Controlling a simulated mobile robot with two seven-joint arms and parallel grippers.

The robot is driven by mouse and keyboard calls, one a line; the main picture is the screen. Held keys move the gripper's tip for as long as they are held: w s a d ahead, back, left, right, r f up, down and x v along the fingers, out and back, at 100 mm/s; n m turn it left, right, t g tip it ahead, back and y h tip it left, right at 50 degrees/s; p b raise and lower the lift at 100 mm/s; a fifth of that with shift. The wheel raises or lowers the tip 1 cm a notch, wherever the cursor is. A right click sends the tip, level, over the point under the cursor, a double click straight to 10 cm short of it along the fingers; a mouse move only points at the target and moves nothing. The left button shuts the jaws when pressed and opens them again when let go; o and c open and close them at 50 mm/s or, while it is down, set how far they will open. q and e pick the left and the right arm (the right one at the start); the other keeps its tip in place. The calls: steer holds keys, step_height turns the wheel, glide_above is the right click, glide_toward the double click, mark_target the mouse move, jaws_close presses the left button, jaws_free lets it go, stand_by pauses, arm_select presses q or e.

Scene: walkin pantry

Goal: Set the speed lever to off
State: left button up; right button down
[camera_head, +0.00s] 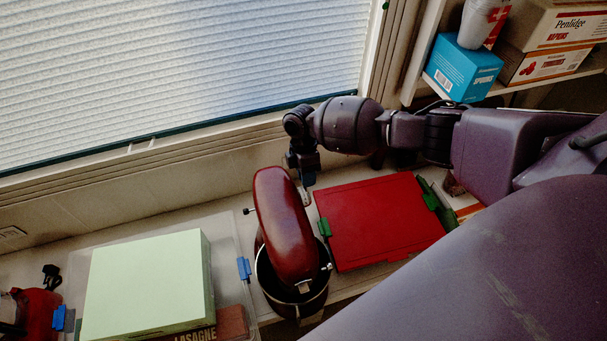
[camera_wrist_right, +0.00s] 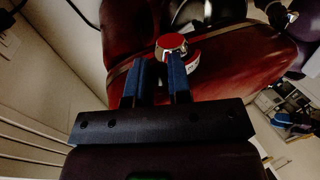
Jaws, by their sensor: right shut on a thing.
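A dark red stand mixer (camera_head: 285,225) stands on the counter with its head down over a metal bowl (camera_head: 292,300). My right gripper (camera_head: 304,188) is at the far side of the mixer head, near its back end. In the right wrist view, its two blue fingers (camera_wrist_right: 160,68) point at the red mixer body (camera_wrist_right: 225,75) and are shut on a small part there, close to a round silver-rimmed knob (camera_wrist_right: 172,44). The fingers hide most of the held part, so the lever's setting cannot be read. My left gripper is not in view.
A clear container with a red lid (camera_head: 375,220) and green clips stands right of the mixer. A pale green box (camera_head: 150,285) stands on a clear container to the left. A shelf at top right holds a blue box (camera_head: 463,68) and cartons. A window is behind.

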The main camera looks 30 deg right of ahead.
steer(key=shift+w+f+g+b, duration=0.15)
steer(key=shift+f+g+b, duration=0.25)
steer(key=shift+f+g, duration=0.1)
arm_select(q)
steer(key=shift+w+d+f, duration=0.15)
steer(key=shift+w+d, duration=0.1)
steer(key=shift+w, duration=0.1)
arm_select(e)
steer(key=shift+w+d+r+g, duration=0.1)
steer(key=shift+w+r+g, duration=0.05)
steer(key=shift+g, duration=0.15)
steer(key=c, duration=1.1)
jaws_free()
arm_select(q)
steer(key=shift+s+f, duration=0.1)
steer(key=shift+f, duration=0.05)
arm_select(e)
steer(key=shift+r, duration=0.1)
arm_select(q)
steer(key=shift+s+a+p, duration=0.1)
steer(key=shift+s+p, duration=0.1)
steer(key=shift+p, duration=0.1)
arm_select(e)
steer(key=v, duration=1)
steer(key=shift+w+d+r, duration=0.15)
steer(key=shift+w+r, duration=0.1)
steer(key=shift+r, duration=0.05)
